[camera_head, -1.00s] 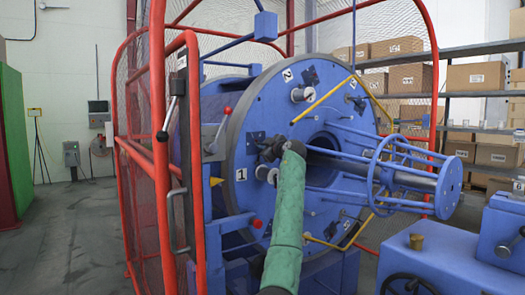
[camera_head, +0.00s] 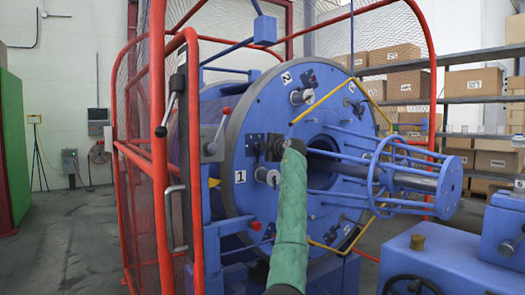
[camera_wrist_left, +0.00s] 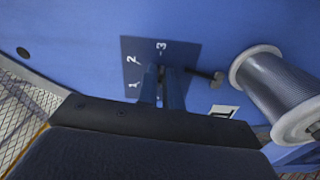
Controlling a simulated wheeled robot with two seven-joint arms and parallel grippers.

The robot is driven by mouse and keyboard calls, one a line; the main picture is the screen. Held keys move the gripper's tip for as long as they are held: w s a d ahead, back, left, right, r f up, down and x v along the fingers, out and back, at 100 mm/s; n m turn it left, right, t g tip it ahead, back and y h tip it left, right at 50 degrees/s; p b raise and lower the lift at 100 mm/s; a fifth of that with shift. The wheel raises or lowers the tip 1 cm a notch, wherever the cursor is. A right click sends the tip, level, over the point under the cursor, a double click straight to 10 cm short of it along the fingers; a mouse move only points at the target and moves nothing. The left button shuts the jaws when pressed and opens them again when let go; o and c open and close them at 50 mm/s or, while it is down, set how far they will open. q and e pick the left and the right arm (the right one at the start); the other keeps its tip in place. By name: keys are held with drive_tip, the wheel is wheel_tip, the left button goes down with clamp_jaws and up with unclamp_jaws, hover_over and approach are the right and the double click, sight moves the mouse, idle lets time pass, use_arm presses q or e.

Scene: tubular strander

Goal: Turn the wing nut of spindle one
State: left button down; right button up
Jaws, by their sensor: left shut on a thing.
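The wing nut is mostly hidden by the fingers. A short dark bar with a round end (camera_wrist_left: 210,76), perhaps part of it, sticks out to their right. My right gripper is not in view.
A red guard frame with mesh (camera_head: 158,150) stands close on the left. A blue cage-like ring (camera_head: 385,165) and shaft project from the disc on the right. Yellow rods (camera_head: 325,98) cross the disc's face. A blue machine housing (camera_head: 430,265) fills the lower right.

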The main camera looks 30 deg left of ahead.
use_arm(q)
drive_tip(key=shift+f+n, duration=0.15)
drive_tip(key=shift+n, duration=0.45)
drive_tip(key=c, duration=1.6)
unclamp_jaws()
drive_tip(key=shift+o, duration=0.2)
drive_tip(key=v, duration=0.7)
drive_tip(key=shift+d, duration=0.4)
drive_tip(key=shift+s, duration=0.1)
